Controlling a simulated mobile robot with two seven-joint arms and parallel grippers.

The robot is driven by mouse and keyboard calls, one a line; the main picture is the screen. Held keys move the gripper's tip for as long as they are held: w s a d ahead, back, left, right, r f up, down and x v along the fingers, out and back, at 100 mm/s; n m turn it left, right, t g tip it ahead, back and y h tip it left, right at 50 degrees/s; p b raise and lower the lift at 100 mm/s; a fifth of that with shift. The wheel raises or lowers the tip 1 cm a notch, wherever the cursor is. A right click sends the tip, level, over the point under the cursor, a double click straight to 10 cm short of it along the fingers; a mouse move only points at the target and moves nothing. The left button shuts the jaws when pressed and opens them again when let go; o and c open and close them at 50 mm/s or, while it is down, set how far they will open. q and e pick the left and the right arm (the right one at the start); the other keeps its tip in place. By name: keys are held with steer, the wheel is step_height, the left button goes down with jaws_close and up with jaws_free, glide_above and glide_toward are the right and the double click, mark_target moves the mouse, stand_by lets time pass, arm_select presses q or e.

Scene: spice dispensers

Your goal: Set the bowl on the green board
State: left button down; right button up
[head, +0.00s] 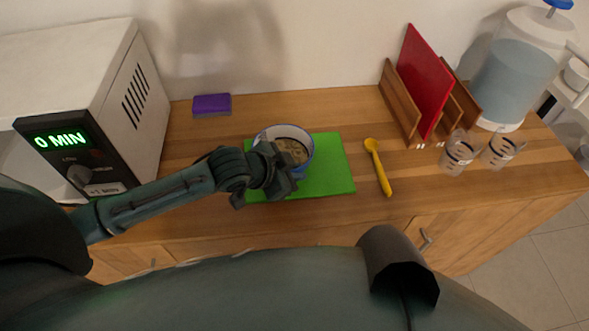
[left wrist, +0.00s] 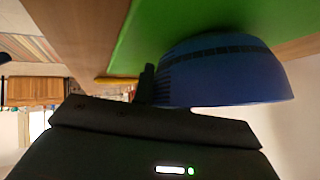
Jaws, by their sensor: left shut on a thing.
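The bowl (head: 297,143) is blue outside with a pale rim and holds something brownish. In the head view it is over the green board (head: 328,175), which lies flat on the wooden counter. My left gripper (head: 283,172) is shut on the near left side of the bowl. In the left wrist view the bowl (left wrist: 220,72) appears upside down against the green board (left wrist: 165,25). It looks to be on or just above the board; I cannot tell whether it touches. My right gripper is not in view.
A microwave (head: 125,100) stands at left, a purple sponge (head: 212,104) behind. A yellow spoon (head: 378,167) lies right of the board. Measuring cups (head: 459,155), a rack (head: 402,105) with a red board (head: 423,80) and a water dispenser (head: 515,65) stand at right.

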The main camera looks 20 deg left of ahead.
arm_select(q)
steer(key=shift+f, duration=0.15)
steer(key=c, duration=1.4)
jaws_free()
steer(key=shift+r, duration=0.2)
steer(key=v, duration=1.2)
